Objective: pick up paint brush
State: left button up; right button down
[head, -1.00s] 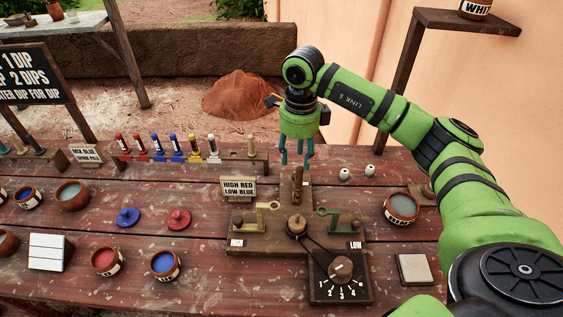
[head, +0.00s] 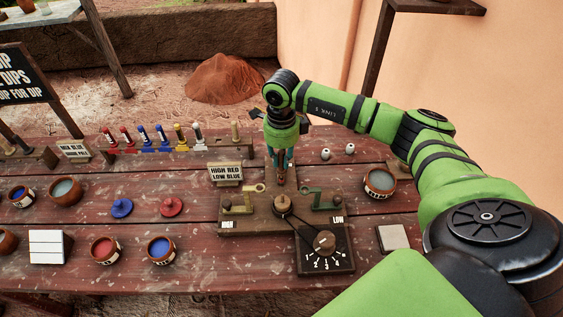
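My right gripper (head: 281,160) points straight down over the back of the wooden dial board. A row of upright brush-like handles (head: 162,135) in red, blue, yellow, white and plain wood stands in a rack at the back left. My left gripper is not in view.
The board (head: 262,222) carries hooks, a knob and a numbered dial (head: 325,243). A sign (head: 226,174) stands just left of the gripper. Red (head: 104,250) and blue (head: 161,249) paint pots, lids and a water bowl (head: 380,183) stand on the table.

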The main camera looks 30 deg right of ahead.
notch_tip(320, 180, up, 10)
jog(key=b, duration=0.3)
jog(key=shift+f+b, duration=0.25)
jog(key=shift+b, duration=0.15)
jog(key=shift+r, duration=0.3)
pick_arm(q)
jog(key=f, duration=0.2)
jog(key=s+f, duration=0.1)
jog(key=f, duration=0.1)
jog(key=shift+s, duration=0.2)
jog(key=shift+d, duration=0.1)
